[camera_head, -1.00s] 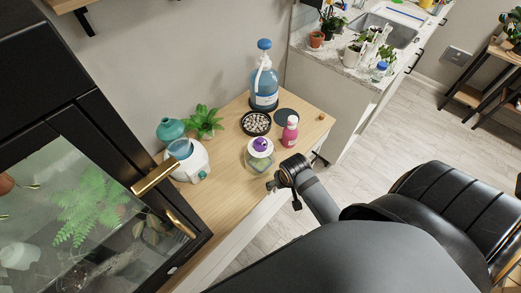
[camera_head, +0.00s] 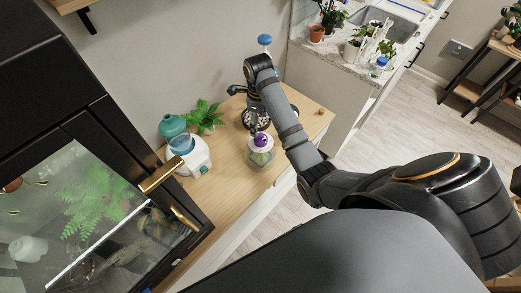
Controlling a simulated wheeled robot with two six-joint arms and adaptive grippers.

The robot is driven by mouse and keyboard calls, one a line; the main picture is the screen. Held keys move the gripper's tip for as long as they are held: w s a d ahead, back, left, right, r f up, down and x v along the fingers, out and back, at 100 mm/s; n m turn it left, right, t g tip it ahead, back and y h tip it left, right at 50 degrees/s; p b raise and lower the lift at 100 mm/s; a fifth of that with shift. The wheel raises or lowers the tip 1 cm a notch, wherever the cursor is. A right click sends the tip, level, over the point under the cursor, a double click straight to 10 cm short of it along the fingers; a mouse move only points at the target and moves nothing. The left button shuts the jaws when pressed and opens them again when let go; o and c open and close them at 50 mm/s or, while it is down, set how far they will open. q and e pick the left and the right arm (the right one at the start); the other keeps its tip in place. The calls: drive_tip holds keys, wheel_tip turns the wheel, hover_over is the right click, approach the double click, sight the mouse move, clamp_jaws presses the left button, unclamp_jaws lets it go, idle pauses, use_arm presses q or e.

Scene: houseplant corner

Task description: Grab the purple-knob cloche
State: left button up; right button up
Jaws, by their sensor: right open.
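The purple-knob cloche (camera_head: 261,155) stands upright on the wooden cabinet top, a clear dome with its round purple knob (camera_head: 262,140) on top. My right arm reaches in from the lower right and bends over the cabinet. My right gripper (camera_head: 254,122) hangs down just above the knob, open and with nothing in it. It is small and dark here, so whether its fingertips touch the knob cannot be told. My left gripper is not in view.
A dish of pebbles (camera_head: 246,117) sits behind the gripper. My arm hides most of the blue pump bottle (camera_head: 264,40) and the pink bottle. A white-and-teal jug (camera_head: 189,158) and a small plant (camera_head: 206,118) stand left. A black glass-door cabinet (camera_head: 70,128) fills the left side.

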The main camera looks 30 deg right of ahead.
sight(261, 134)
drive_tip(key=shift+w+r+m, duration=0.2)
drive_tip(key=shift+r+m, duration=0.15)
drive_tip(key=shift+m, duration=0.15)
wheel_tip(261, 134, down, 6)
drive_tip(key=b, duration=0.5)
drive_tip(key=shift+r+b, duration=0.15)
drive_tip(key=shift+b, duration=0.15)
drive_tip(key=shift+r, duration=0.1)
drive_tip(key=f+b, duration=0.2)
drive_tip(key=f, duration=0.1)
drive_tip(key=f+b, duration=0.1)
drive_tip(key=b, duration=0.1)
drive_tip(key=shift+s+d+f, duration=0.25)
drive_tip(key=shift+d+f, duration=0.05)
drive_tip(key=shift+f, duration=0.35)
drive_tip(key=shift+w+r, duration=0.1)
drive_tip(key=shift+c, duration=0.8)
drive_tip(key=shift+r, duration=0.1)
clamp_jaws()
